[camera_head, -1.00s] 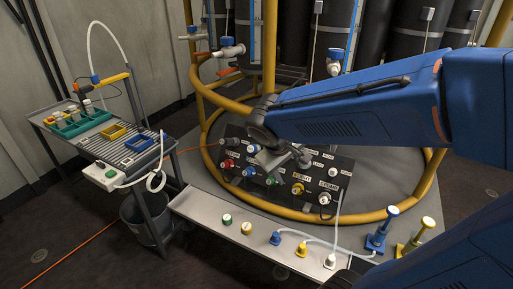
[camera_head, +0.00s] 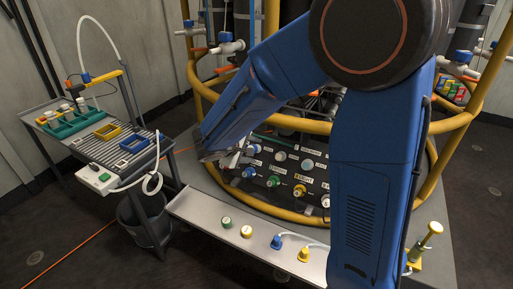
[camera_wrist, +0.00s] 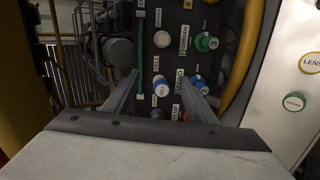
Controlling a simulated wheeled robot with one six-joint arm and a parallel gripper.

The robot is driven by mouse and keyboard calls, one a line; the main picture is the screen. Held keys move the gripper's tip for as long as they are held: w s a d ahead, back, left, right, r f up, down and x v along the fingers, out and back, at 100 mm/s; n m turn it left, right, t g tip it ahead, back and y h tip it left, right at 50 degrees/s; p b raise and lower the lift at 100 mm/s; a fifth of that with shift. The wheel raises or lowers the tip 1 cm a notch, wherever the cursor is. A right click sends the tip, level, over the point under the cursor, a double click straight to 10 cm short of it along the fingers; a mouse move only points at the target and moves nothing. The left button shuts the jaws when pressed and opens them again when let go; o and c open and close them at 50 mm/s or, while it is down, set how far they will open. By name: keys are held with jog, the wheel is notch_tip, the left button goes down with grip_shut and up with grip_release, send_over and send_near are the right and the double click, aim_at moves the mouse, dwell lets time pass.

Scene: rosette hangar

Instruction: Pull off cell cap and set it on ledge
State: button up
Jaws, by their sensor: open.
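The dark panel carries several capped ports. In the head view my gripper (camera_head: 232,158) is at the panel's left end, partly hidden by my arm. The pale metal ledge (camera_head: 200,208) runs along the panel's front.
A green-rimmed cap (camera_head: 226,222) and a yellow-rimmed cap (camera_head: 246,231) stand on the ledge, with blue (camera_head: 277,242) and yellow (camera_head: 304,254) hose fittings to their right. A green cap (camera_wrist: 207,42) is on the panel. A yellow rail (camera_head: 262,207) curves between panel and ledge.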

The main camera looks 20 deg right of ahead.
jog(key=w+a+f+n+t, duration=0.1)
jog(key=w+a+f, duration=0.1)
jog(key=w+a, duration=0.1)
jog(key=shift+w+a+f, duration=0.2)
jog(key=shift+w+f, duration=0.2)
jog(key=shift+w, duration=0.45)
jog(key=shift+x, duration=4.55)
jog(key=shift+w+r, duration=0.1)
jog(key=shift+r, duration=0.1)
grip_shut()
jog(key=shift+v, duration=3)
jog(key=shift+f, duration=0.15)
